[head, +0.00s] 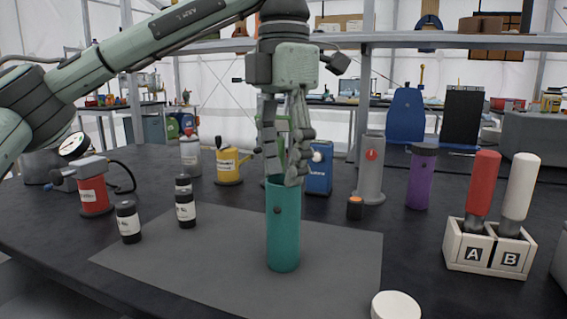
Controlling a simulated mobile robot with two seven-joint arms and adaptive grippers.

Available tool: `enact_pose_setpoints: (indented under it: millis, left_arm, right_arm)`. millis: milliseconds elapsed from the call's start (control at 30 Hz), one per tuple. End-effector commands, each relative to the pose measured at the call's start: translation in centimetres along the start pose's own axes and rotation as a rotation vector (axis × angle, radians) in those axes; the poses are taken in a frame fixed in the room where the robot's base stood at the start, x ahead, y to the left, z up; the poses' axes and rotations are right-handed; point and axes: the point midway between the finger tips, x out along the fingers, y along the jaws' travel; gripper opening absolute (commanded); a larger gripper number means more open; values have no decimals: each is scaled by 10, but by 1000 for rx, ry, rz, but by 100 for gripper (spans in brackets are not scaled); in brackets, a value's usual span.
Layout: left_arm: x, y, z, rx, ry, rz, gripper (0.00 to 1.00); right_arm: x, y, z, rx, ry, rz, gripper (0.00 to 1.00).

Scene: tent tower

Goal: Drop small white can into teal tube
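The teal tube (283,235) stands upright on a grey mat near the middle of the table. My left gripper (282,178) points down right over the tube's mouth, its fingertips at or just inside the rim. The fingers are apart, and I see no can between them. A white round-topped thing (396,306) at the bottom edge, cut off by the frame, may be a white can; I cannot tell. The tube's inside is hidden. My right gripper is out of view.
A white holder marked A and B (489,249) with red and white handles stands at the right. A purple cylinder (420,178), a grey cylinder (371,165), a blue box (319,170) and a yellow canister (228,166) stand behind. The grey mat (190,258) is clear left of the tube.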

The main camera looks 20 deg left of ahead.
Motion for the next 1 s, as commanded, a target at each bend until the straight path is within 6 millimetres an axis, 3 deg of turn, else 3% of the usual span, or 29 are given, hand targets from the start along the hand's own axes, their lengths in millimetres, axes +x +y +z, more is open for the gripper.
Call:
enact_pose_setpoints:
  millis: [267,733,1000]
  left_arm:
    - [-6,0,0,-1,-2,1,52]
    - [-96,0,0,-5,-6,5,52]
    - [-120,0,0,0,-1,2,52]
  right_arm:
    - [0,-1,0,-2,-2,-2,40]
    - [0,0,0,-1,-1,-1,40]
    - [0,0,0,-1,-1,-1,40]
